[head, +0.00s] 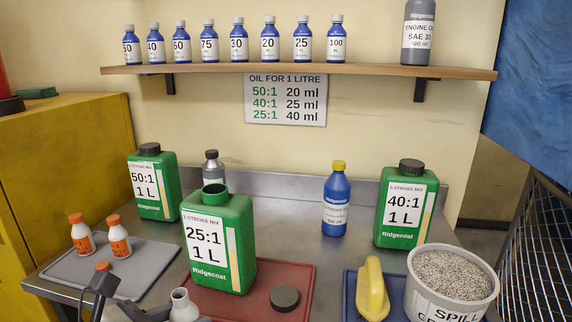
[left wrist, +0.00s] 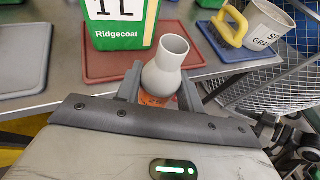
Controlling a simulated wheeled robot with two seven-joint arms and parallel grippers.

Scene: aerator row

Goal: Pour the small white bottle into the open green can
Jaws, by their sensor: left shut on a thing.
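The open green can (head: 217,240), labelled 25:1 1 L, stands upright on the red mat (head: 305,270) with its dark mouth uncovered. Its lower front also shows in the left wrist view (left wrist: 120,30). My left gripper (left wrist: 160,92) is shut on the small white bottle (left wrist: 166,62), which is uncapped and has an orange label partly hidden by the fingers. In the head view the bottle's open neck (head: 182,303) is at the bottom edge, in front of and below the can's mouth, apart from the can. The bottle looks about upright. My right gripper is not in view.
A black cap (head: 285,298) lies on the red mat. Two capped white bottles (head: 82,238) stand on the grey mat (head: 148,262); an orange cap (head: 103,266) is nearby. Capped green cans (head: 152,185) (head: 405,210), a blue bottle (head: 335,205), a yellow-handled item (head: 372,288) and a granule bucket (head: 450,295) surround.

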